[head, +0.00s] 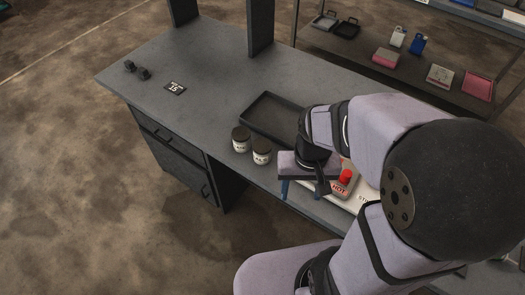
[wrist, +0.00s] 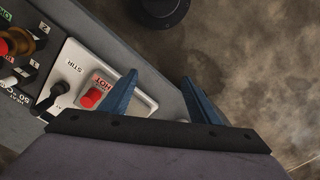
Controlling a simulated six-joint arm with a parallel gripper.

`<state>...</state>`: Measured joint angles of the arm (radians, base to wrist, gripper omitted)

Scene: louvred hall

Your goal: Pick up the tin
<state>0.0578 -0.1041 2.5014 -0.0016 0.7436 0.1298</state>
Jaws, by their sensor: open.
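Two small pale canisters with dark lids, one the left canister (head: 241,140) and one the right canister (head: 261,152), stand upright side by side near the front edge of the workbench (head: 190,60). I cannot tell which is the tin; their labels are too small to read. My gripper (head: 306,190) is just right of them, over the bench's front edge. In the wrist view my gripper (wrist: 158,84) has its blue fingers spread apart with nothing between them. Neither canister shows in the wrist view.
A white hot plate with a red button (wrist: 90,98) and STIR and HOT marks lies close to my gripper. A control panel with knobs (wrist: 20,55) is beside it. A black tray (head: 268,108) lies behind the canisters. A small number card (head: 175,88) lies at left; the bench there is mostly clear.

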